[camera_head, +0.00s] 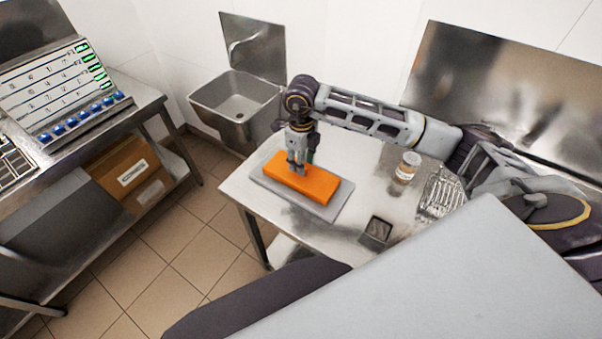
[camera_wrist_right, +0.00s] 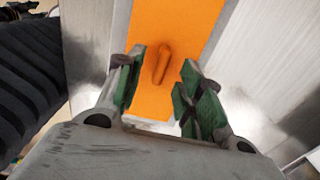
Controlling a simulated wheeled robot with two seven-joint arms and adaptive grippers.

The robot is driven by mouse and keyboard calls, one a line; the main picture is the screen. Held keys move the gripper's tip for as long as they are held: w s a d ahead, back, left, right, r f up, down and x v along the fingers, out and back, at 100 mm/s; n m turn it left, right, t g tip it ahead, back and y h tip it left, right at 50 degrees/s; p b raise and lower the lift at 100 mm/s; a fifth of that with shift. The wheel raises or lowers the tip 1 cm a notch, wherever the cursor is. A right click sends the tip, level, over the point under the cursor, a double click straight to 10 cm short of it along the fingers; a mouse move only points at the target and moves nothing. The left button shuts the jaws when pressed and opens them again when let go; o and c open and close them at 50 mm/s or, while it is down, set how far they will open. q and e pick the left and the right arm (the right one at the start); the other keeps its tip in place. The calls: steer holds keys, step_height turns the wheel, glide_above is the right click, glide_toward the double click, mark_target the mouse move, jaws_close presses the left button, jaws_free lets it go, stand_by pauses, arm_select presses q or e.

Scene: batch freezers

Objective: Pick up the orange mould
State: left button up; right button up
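The orange mould (camera_head: 315,185) is a flat block lying on a grey tray (camera_head: 335,205) on the metal table. In the right wrist view the mould (camera_wrist_right: 176,25) has a raised rounded handle (camera_wrist_right: 163,63) on its top. My right gripper (camera_head: 298,170) is above the mould, pointing down. In the right wrist view its green-padded fingers (camera_wrist_right: 158,95) are apart, one on each side of the handle's line, with nothing between the pads. I cannot tell how far above the mould the fingertips are. My left gripper does not show.
A metal sink (camera_head: 235,105) is behind. A control panel (camera_head: 65,85) stands on the left bench.

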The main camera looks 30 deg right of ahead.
steer(key=shift+f+p, duration=0.35)
steer(key=shift+f, duration=1.15)
steer(key=shift+w, duration=0.1)
steer(key=shift+c, duration=0.4)
jaws_close()
